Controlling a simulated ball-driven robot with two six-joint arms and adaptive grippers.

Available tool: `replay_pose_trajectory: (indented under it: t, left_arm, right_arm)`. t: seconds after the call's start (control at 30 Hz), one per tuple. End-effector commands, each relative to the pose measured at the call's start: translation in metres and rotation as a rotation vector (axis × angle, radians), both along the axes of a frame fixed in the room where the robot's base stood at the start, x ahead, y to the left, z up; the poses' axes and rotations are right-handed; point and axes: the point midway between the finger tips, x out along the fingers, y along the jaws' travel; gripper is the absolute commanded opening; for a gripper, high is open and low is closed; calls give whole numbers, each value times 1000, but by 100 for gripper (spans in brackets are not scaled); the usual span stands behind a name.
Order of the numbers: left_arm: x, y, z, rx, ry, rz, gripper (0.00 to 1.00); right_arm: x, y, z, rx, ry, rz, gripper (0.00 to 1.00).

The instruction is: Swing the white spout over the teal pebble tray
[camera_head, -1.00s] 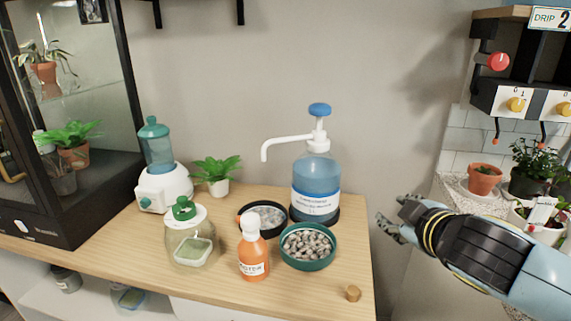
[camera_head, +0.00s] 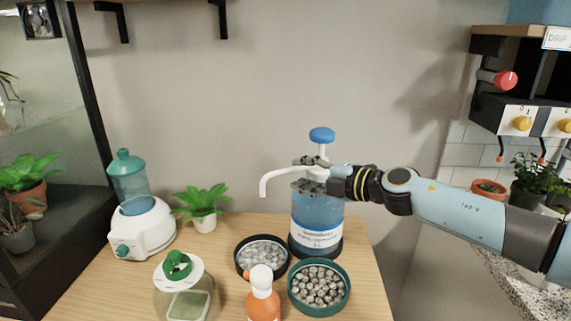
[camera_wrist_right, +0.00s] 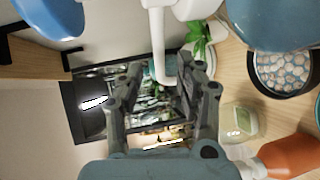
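The white spout (camera_head: 275,178) juts left from the pump head of the blue water bottle (camera_head: 317,212). Its tip bends down at the left, away from the teal pebble tray (camera_head: 320,311), which sits at the bottle's front. My right gripper (camera_head: 310,172) is at the pump head, by the spout's root. In the right wrist view its two fingers (camera_wrist_right: 165,68) are spread, with the spout (camera_wrist_right: 157,45) between them and gaps on both sides. Whether any part touches is unclear. My left gripper is not in view.
A black pebble tray (camera_head: 238,261) sits left of the teal one. An orange bottle (camera_head: 263,306), a green-lidded jar (camera_head: 182,290), a small plant (camera_head: 203,203) and a white-and-teal appliance (camera_head: 141,228) share the wooden top. The blue pump knob (camera_head: 321,134) rises above my gripper.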

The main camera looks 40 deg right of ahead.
Motion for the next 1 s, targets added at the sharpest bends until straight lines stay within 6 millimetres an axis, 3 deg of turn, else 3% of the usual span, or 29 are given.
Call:
replay_pose_trajectory:
  t: [0.1,0.2,0.3,0.67,0.9,1.0]
  left_arm:
    - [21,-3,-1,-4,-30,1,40]
    - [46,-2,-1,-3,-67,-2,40]
    - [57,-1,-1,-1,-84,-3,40]
    - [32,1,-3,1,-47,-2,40]
    - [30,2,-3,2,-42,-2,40]
    - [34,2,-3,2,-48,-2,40]
  right_arm:
    - [23,5,-4,4,-3,-2,36]
    - [36,8,-9,3,0,-2,36]
    - [45,10,-10,1,-1,-1,36]
    - [49,11,-11,0,0,0,35]
    - [49,11,-11,0,-1,-1,3]
    - [49,11,-10,0,-1,-1,0]
